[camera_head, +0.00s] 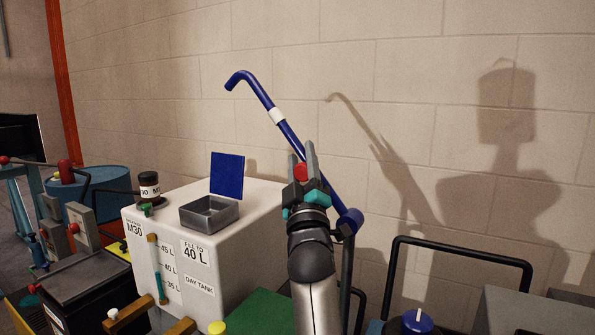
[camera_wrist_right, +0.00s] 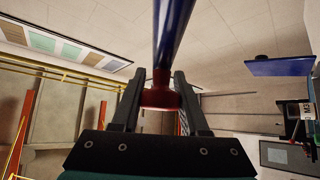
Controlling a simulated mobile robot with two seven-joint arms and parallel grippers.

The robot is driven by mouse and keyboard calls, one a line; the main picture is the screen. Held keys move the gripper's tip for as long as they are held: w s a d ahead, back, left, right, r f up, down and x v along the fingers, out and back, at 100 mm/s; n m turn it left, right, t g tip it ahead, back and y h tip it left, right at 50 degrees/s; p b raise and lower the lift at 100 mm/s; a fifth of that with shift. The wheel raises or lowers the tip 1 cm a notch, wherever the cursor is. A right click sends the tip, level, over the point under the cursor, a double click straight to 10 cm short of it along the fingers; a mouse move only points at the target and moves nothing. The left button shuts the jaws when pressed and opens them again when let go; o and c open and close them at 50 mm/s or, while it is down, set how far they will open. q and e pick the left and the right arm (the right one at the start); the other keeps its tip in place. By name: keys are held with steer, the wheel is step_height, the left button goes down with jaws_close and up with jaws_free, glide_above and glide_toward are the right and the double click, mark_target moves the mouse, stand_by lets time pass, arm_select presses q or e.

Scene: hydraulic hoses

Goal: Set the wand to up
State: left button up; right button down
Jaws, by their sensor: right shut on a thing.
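The wand is a blue tube (camera_head: 289,133) with a bent tip and a white band. In the head view it slants up to the left from a blue joint (camera_head: 349,222) on a dark post. My right gripper (camera_head: 301,170) is shut on the wand's red knob (camera_head: 301,174), partway up the tube. In the right wrist view the red knob (camera_wrist_right: 160,98) sits between both fingers, and the blue tube (camera_wrist_right: 172,38) passes above it. My left gripper is in neither view.
A white day tank (camera_head: 180,245) stands left of the wand, with an open metal filler box (camera_head: 209,213) and raised blue lid (camera_head: 227,174) on top. A black rail (camera_head: 465,247) stands at the right. A block wall is behind; the space above the tank is clear.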

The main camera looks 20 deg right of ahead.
steer(key=shift+s+d+r, duration=0.1)
steer(key=shift+s+r, duration=0.05)
steer(key=shift+r, duration=0.25)
steer(key=c, duration=0.7)
jaws_free()
steer(key=shift+c, duration=0.2)
steer(key=o, duration=0.3)
steer(key=shift+f, duration=0.25)
